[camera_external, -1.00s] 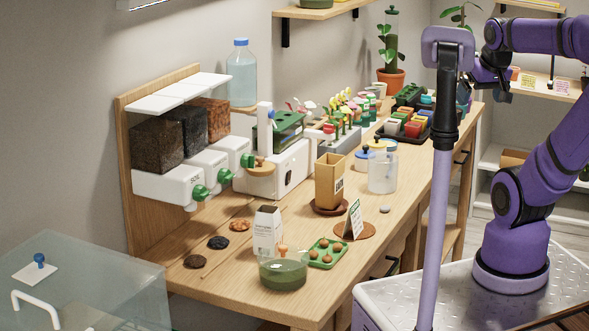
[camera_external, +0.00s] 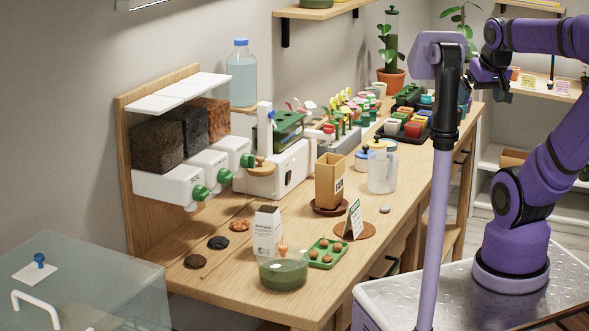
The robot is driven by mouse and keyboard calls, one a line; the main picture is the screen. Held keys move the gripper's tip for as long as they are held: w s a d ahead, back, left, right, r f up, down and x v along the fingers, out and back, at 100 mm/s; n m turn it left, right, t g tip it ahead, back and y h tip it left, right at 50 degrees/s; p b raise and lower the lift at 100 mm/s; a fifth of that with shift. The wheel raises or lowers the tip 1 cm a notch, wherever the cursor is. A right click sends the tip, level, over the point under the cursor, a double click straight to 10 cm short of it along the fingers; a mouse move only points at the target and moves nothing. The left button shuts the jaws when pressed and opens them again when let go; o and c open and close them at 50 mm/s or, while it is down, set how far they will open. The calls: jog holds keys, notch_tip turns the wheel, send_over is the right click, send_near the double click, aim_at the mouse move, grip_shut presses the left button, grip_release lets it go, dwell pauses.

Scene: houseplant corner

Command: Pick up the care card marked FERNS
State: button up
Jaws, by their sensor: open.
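Small cards stand on the wall shelf at the far right: a yellowish one (camera_external: 528,81) and a pinkish one (camera_external: 562,86). Their print is too small to read, so I cannot tell which is marked FERNS. A white and green folded card (camera_external: 354,219) stands on a round brown mat on the bench; its words are also unreadable. My gripper (camera_external: 489,88) is open, with dark fingers, raised near the far end of the bench and left of the shelf cards in the picture. No card shows between its fingers.
The wooden bench (camera_external: 330,283) holds soil dispensers (camera_external: 170,187), a tan pot (camera_external: 329,182), a glass jug (camera_external: 382,174), a green bowl (camera_external: 284,272) and a black tray of colourful packets (camera_external: 408,124). A clear bin (camera_external: 85,280) stands at front left.

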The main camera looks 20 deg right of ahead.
jog(key=w+a+f+n+h, duration=0.15)
jog(key=w+f, duration=0.25)
jog(key=w, duration=0.6)
jog(key=n+g+y, duration=0.2)
jog(key=n+y, duration=0.3)
jog(key=n, duration=0.3)
send_near(356, 209)
jog(key=shift+d+x, duration=0.15)
jog(key=shift+x, duration=1.4)
jog(key=shift+d+x, duration=0.1)
jog(key=shift+x, duration=1.4)
jog(key=shift+a+x, duration=0.15)
jog(key=shift+x, duration=0.85)
jog(key=shift+a+x, duration=0.2)
jog(key=shift+x, duration=0.85)
jog(key=shift+w+a+f, duration=0.1)
jog(key=shift+f, duration=0.4)
